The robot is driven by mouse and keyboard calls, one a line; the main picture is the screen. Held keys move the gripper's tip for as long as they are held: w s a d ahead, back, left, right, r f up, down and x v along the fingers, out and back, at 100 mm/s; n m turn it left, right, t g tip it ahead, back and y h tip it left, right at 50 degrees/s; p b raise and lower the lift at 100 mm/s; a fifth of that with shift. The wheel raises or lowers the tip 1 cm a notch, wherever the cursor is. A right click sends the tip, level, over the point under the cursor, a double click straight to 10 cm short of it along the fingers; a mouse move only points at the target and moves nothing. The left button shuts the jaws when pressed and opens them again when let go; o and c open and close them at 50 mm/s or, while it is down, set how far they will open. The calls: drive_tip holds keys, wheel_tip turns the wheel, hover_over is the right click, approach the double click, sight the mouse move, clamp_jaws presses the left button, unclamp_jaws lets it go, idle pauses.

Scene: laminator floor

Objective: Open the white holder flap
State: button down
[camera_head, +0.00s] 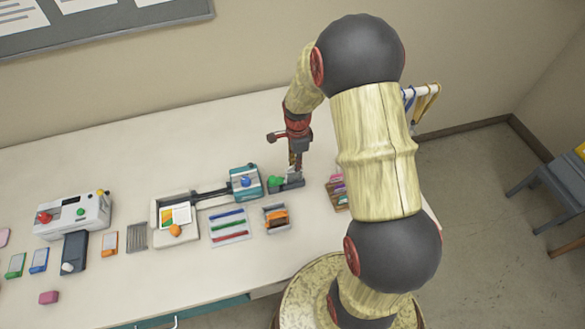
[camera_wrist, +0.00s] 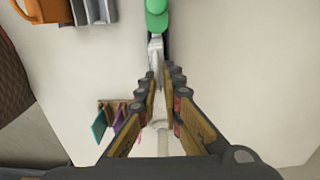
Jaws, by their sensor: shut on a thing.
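A small dark holder (camera_head: 288,184) sits on the white table, with a green rounded part (camera_head: 275,181) at its left end and a pale flap (camera_head: 293,175) at its right. In the wrist view the green part (camera_wrist: 157,14) is at the top, and the pale flap (camera_wrist: 155,48) runs down from it to my fingertips. My gripper (camera_head: 295,168) points down at the holder's right end. In the wrist view my gripper (camera_wrist: 163,76) is closed on the flap's near end. The fingers hide the grip itself, and the flap's angle is hard to tell.
A teal-and-white device (camera_head: 245,181) stands close left of the holder. A small wooden rack with coloured cards (camera_head: 337,190) is to the right. Free tabletop lies behind the holder.

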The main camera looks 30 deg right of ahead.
drive_tip(key=shift+s+d+r, duration=0.1)
drive_tip(key=shift+s+d, duration=0.15)
drive_tip(key=shift+d, duration=0.3)
drive_tip(key=shift+s+d+r, duration=0.1)
drive_tip(key=shift+s+d, duration=0.1)
drive_tip(key=shift+d, duration=0.3)
idle(0.4)
drive_tip(key=shift+d+f, duration=0.1)
drive_tip(key=shift+d, duration=0.15)
drive_tip(key=shift+s+d, duration=0.1)
drive_tip(key=shift+d, duration=0.05)
drive_tip(key=shift+d+f, duration=0.1)
drive_tip(key=shift+d, duration=0.1)
drive_tip(key=shift+s+d+f, duration=0.1)
drive_tip(key=shift+d, duration=0.05)
drive_tip(key=shift+d+f, duration=0.1)
drive_tip(key=shift+d, duration=0.2)
drive_tip(key=shift+s+d+f, duration=0.1)
drive_tip(key=shift+d+f, duration=0.25)
drive_tip(key=shift+d, duration=0.05)
idle(0.5)
drive_tip(key=shift+d+f, duration=0.2)
drive_tip(key=shift+f, duration=0.05)
